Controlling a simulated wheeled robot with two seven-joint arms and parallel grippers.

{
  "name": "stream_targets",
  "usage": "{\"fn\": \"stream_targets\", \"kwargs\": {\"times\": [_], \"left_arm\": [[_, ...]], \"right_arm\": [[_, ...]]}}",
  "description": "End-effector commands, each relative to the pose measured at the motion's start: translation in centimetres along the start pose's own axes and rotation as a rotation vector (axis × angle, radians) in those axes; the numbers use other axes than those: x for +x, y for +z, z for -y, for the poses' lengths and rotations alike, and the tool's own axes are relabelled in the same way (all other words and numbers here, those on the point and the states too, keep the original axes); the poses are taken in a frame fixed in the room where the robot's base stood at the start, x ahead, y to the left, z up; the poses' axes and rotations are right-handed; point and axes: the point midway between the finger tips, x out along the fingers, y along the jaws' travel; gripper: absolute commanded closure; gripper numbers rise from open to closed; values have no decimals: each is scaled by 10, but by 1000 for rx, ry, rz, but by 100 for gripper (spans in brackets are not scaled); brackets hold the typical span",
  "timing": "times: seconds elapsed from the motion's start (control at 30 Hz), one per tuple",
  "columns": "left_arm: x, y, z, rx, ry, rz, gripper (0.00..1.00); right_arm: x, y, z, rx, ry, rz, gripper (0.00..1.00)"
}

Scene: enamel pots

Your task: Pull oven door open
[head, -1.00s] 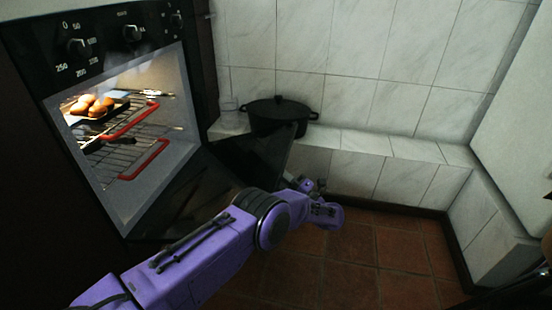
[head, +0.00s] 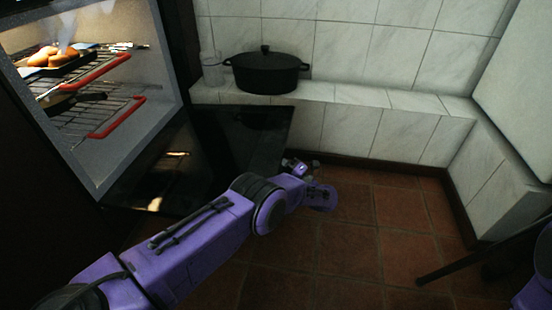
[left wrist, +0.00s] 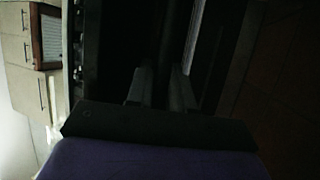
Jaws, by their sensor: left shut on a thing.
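The oven (head: 120,150) stands at the left with its cavity exposed and lit. Its door (head: 240,135), a dark glossy panel, is swung down and out, far open. My left arm reaches along the near side of the door to its outer edge. In the left wrist view my left gripper (left wrist: 160,75) has its fingers closed around a dark bar, which I take for the door handle; the picture is too dark for detail. In the head view the fingertips are hidden by the wrist. My right gripper is out of view.
Inside the oven are wire racks with red front bars (head: 118,120) and a tray of brown rolls (head: 48,58). A black lidded pot (head: 265,75) and a clear glass (head: 211,68) stand on a tiled ledge (head: 360,95). The tiled floor (head: 375,215) is clear in the middle.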

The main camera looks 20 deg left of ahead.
Motion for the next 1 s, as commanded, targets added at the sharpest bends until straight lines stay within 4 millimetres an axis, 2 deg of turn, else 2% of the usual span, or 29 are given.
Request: {"fn": "stream_targets", "kwargs": {"times": [0.47, 0.5, 0.8, 0.87, 1.0], "left_arm": [[-4, 0, 1, -2, -1, 7, 100], [-4, 0, 1, -2, -1, 7, 73], [-1, -2, 3, 0, 0, -1, 73], [-7, -2, 2, -1, 1, 0, 73], [-39, -1, 4, -3, 1, 7, 73]], "right_arm": [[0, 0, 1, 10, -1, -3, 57], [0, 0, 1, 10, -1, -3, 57], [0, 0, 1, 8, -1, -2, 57], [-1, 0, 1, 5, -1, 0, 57], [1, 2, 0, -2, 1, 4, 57]]}}
